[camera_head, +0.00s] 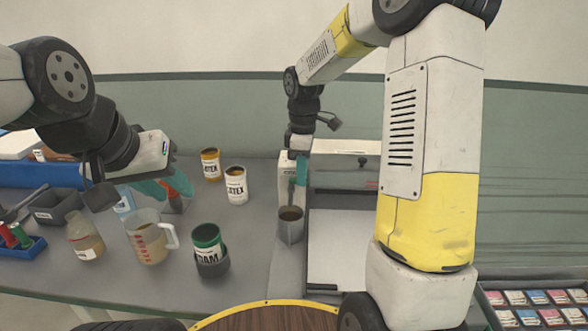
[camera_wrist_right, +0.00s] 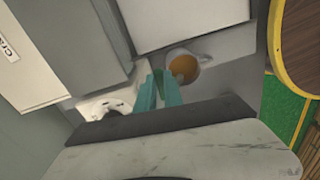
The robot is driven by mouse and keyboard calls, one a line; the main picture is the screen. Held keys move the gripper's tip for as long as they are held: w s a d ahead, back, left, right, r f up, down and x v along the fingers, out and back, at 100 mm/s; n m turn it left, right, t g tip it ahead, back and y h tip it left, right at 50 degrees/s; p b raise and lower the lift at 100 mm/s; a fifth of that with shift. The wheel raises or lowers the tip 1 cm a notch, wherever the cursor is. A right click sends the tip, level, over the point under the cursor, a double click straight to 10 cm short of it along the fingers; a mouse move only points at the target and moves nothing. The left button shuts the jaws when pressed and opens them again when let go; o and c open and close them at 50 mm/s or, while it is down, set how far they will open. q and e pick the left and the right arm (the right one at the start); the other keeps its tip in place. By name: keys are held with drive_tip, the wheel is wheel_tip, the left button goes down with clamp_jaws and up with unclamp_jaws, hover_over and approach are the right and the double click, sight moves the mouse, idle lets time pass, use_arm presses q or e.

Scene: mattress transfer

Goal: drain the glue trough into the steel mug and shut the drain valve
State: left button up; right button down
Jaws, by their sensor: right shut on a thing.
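The steel mug (camera_head: 290,228) stands upright on the bench beside the pale machine, below my right gripper. Brown glue shows inside it; in the right wrist view the mug (camera_wrist_right: 203,62) holds amber liquid. The glue trough appears to belong to the machine (camera_head: 345,180); its inside is hidden. My right gripper (camera_head: 301,172) points down at the machine's left side, above the mug. Its teal fingers (camera_wrist_right: 157,88) are shut on what appears to be the drain valve, mostly hidden by them. My left gripper (camera_head: 166,186) is over the bench at left, fingers apart.
A green-topped tin (camera_head: 208,240), measuring jug (camera_head: 148,240) and glass bottle (camera_head: 84,238) stand nearer. A round wooden top (camera_head: 265,317) is in front. Colour packets (camera_head: 535,297) lie at right.

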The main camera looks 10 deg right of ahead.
drive_tip(key=shift+w+n, duration=0.15)
drive_tip(key=shift+n, duration=0.35)
drive_tip(key=c, duration=1.5)
unclamp_jaws()
drive_tip(key=shift+o, duration=0.2)
drive_tip(key=shift+r, duration=0.1)
wheel_tip(320, 180, up, 7)
drive_tip(key=shift+r, duration=0.35)
